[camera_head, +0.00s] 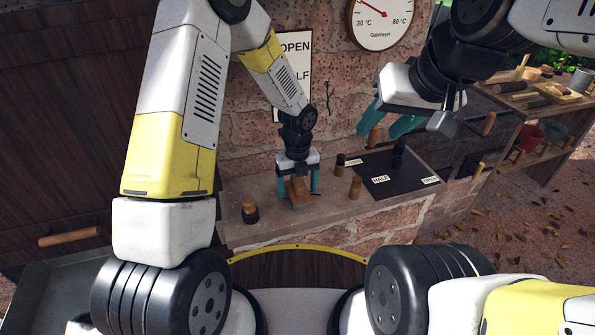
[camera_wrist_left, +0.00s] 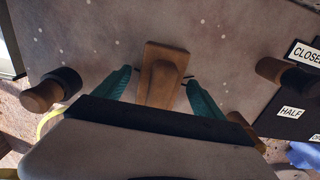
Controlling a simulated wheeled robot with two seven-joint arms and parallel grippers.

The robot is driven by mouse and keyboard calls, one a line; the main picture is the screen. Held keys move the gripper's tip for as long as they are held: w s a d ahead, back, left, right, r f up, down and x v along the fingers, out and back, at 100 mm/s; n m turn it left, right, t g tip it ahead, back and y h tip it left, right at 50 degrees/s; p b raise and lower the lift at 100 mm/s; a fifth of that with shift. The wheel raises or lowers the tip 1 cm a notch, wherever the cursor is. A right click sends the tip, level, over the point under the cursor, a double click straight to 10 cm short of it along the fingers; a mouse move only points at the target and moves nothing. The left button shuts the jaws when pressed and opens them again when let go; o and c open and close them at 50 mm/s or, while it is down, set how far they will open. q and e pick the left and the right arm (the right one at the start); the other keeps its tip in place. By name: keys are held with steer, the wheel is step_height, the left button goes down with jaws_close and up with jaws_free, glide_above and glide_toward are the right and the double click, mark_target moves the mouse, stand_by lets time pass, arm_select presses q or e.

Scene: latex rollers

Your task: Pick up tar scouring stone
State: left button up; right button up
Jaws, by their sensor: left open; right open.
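A brown block with a raised wooden grip (camera_head: 299,192), which appears to be the tar scouring stone, lies on the stone ledge (camera_head: 270,226). In the left wrist view the block (camera_wrist_left: 163,72) sits between the teal fingers, with a gap on each side. My left gripper (camera_head: 297,191) is open and straddles it from above; it also shows in the left wrist view (camera_wrist_left: 158,84). My right gripper (camera_head: 384,130) is open and empty, raised in front of the wall at the right. Whether the left fingertips touch the ledge is unclear.
Dark-and-wood pegs stand on the ledge, one at the left (camera_head: 250,212) and one at the right (camera_head: 355,187). A black panel (camera_head: 375,187) with labels such as HALF lies further right. A shelf (camera_head: 540,150) with pots stands at the far right. The brick wall is close behind.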

mark_target(297, 181)
arm_select(q)
steer(key=shift+c, duration=0.2)
steer(key=c, duration=1.7)
steer(key=shift+o, duration=0.2)
steer(key=shift+r, duration=0.1)
steer(key=shift+r, duration=0.5)
step_height(297, 181, up, 2)
steer(key=shift+r, duration=0.1)
steer(key=shift+s+d+r, duration=0.15)
steer(key=shift+s, duration=0.5)
steer(key=s+d+r, duration=0.1)
steer(key=s+d, duration=0.1)
steer(key=s, duration=1.2)
steer(key=shift+s+d+r, duration=0.15)
steer(key=shift+s+d, duration=0.1)
steer(key=shift+d, duration=0.1)
